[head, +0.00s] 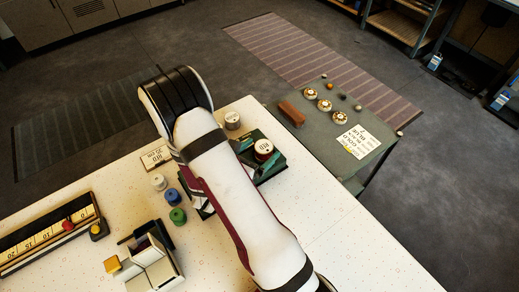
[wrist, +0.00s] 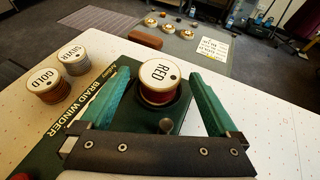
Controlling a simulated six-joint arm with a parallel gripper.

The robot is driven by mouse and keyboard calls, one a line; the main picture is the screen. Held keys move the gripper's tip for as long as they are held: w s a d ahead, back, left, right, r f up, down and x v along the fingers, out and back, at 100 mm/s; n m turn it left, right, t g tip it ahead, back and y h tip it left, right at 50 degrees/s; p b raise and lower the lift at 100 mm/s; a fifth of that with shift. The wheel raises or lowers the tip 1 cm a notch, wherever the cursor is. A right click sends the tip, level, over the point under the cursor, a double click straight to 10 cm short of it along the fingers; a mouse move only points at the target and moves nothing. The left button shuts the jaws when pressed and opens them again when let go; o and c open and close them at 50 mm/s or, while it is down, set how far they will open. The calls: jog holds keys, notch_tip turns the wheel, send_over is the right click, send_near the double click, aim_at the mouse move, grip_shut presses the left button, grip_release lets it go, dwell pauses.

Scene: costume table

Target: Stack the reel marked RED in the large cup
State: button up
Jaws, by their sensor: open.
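The reel marked RED (wrist: 158,82) has a white top and dark red thread. It stands upright on the dark green board lettered BRAID WINDER (wrist: 68,128); its white top also shows in the head view (head: 263,147). My gripper (wrist: 159,78) is open, its two green fingers on either side of the reel, with a visible gap to each. In the head view my gripper (head: 259,155) is partly hidden by my arm. I cannot make out a large cup for certain in either view.
Reels marked GOLD (wrist: 47,86) and SILVER (wrist: 74,58) stand left of the board. A grey side table (head: 325,125) stands beyond.

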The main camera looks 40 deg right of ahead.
jog(key=shift+r, duration=0.3)
jog(key=v, duration=1.2)
jog(key=s+d+r+m+g+y, duration=0.1)
jog(key=s+r+m+g+y, duration=0.2)
jog(key=s+m, duration=0.45)
jog(key=s+d+r+m+g+y, duration=0.1)
jog(key=s+r+m+g, duration=0.4)
jog(key=m, duration=0.4)
jog(key=s+a+r+m+t+y, duration=0.1)
jog(key=s+a+m+y, duration=0.1)
jog(key=a+m+y, duration=0.3)
jog(key=s+a+r+m+t+y, duration=0.1)
jog(key=s+a+m+y, duration=0.2)
jog(key=a+m+y, duration=0.2)
jog(key=a+m, duration=0.1)
jog(key=a, duration=0.2)
jog(key=shift+s+m+t, duration=0.25)
jog(key=shift+m+t, duration=0.05)
jog(key=shift+m, duration=0.05)
jog(key=shift+o, duration=0.3)
jog(key=shift+r, duration=0.1)
